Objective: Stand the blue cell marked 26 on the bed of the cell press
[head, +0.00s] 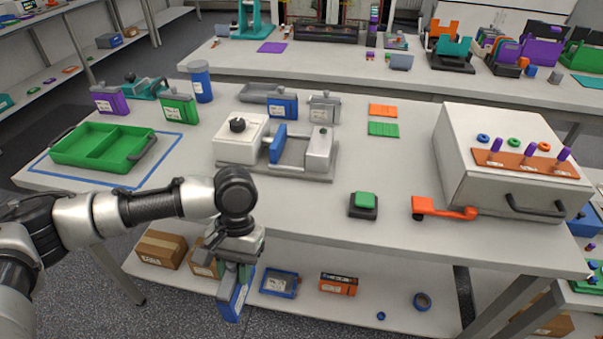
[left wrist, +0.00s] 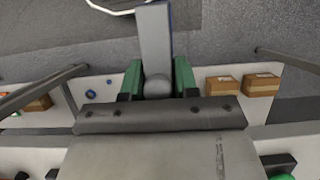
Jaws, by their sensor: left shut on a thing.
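My left gripper (head: 240,268) hangs low in front of the table's front edge, below the tabletop. It is shut on a blue cell (head: 234,297) with a pale label; its marking is too small to read. In the left wrist view the cell (left wrist: 156,42) is seen edge-on between the green fingers (left wrist: 157,80). The cell press (head: 325,178) stands on the table, with a white block, a black knob and a blue plate (head: 278,143). Its bed (head: 293,153) between the blue plate and the right block looks empty. My right gripper is not in view.
Another blue cell (head: 283,107), a grey cell (head: 323,107), a green cell (head: 173,111) and a purple cell (head: 109,101) stand behind or left of the press. A green tray (head: 103,146) is at left, a large grey box (head: 500,185) at right. The front table edge is clear.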

